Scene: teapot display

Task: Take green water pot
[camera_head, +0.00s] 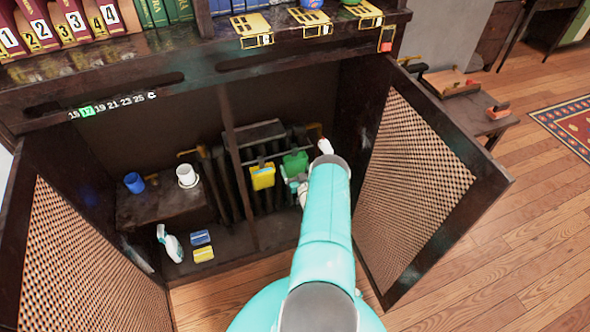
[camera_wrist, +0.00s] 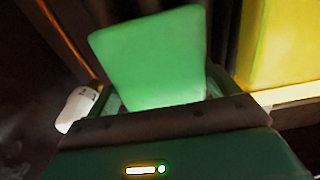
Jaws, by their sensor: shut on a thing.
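The green water pot (camera_head: 295,163) is inside the open cabinet, on the right side, in front of dark upright ribs. In the wrist view the green pot (camera_wrist: 150,60) fills the upper middle, close up. My gripper (camera_head: 301,188) is at the pot, partly hidden behind my arm in the head view. In the wrist view my gripper (camera_wrist: 160,110) is shut on the lower part of the green pot. A yellow pot (camera_head: 263,176) hangs just left of the green one, and its yellow side (camera_wrist: 285,45) shows at right in the wrist view.
The cabinet's right door (camera_head: 415,185) and left door (camera_head: 75,265) stand open. A blue cup (camera_head: 134,183) and a white mug (camera_head: 187,176) stand on the inner shelf. A spray bottle (camera_head: 171,244) and sponges (camera_head: 201,246) sit lower left.

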